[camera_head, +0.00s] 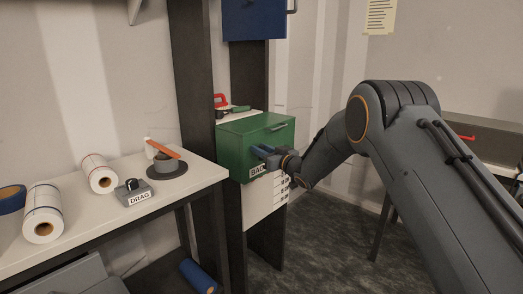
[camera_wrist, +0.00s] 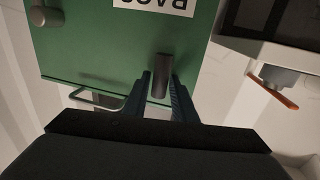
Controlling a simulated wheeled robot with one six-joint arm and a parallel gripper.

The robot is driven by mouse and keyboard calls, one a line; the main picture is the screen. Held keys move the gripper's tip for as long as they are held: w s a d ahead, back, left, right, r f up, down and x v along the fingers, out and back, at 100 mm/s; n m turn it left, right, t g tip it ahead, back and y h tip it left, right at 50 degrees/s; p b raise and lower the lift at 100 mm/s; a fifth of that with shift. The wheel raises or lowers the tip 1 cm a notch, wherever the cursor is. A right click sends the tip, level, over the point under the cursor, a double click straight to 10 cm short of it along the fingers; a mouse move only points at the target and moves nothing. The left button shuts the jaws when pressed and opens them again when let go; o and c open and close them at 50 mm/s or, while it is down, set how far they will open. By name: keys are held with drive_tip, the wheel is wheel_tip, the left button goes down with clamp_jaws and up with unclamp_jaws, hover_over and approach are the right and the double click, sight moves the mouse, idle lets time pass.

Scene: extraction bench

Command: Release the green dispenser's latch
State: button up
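The green dispenser (camera_head: 238,150) is a box on a rack in the head view, with a handle on its upper front. Its front (camera_wrist: 95,50) fills much of the wrist view, upside down, with a "BAGS" label (camera_wrist: 155,4). A grey peg (camera_wrist: 160,70), which may be the latch, sticks out from this front, and a second grey knob (camera_wrist: 46,16) is at the upper left. My gripper (camera_head: 261,154) is at the dispenser's front. In the wrist view its fingers (camera_wrist: 160,82) stand apart on either side of the peg, with slim gaps showing.
A white bench (camera_head: 110,215) at left holds paper rolls (camera_head: 98,173), a "DRAG" block (camera_head: 133,190) and a grey piece with an orange bar (camera_head: 163,150). A dark post (camera_head: 190,75) stands beside the dispenser. A blue cabinet (camera_head: 253,20) is above.

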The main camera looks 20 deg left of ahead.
clamp_jaws()
drive_tip(key=shift+f, duration=0.1)
drive_tip(key=n+b, duration=0.3)
drive_tip(key=b, duration=0.1)
drive_tip(key=shift+s+a+f+n+y, duration=0.2)
drive_tip(key=shift+s+n+y, duration=0.1)
drive_tip(key=shift+n+y, duration=0.1)
drive_tip(key=n+b, duration=0.3)
drive_tip(key=s+f+n+y+b, duration=0.1)
drive_tip(key=n+b, duration=0.3)
drive_tip(key=n+g+y+b, duration=0.1)
drive_tip(key=n+b, duration=0.2)
drive_tip(key=n, duration=0.1)
drive_tip(key=shift+s+a+f+b, duration=0.2)
drive_tip(key=shift+a+f+b, duration=0.05)
drive_tip(key=shift+f+b, duration=0.05)
drive_tip(key=n+b, duration=0.1)
drive_tip(key=n+g+b, duration=0.1)
drive_tip(key=n+b, duration=0.1)
drive_tip(key=n+y+b, duration=0.1)
drive_tip(key=n, duration=0.1)
drive_tip(key=shift+s+f, duration=0.15)
drive_tip(key=shift+f, duration=0.15)
drive_tip(key=shift+n, duration=0.4)
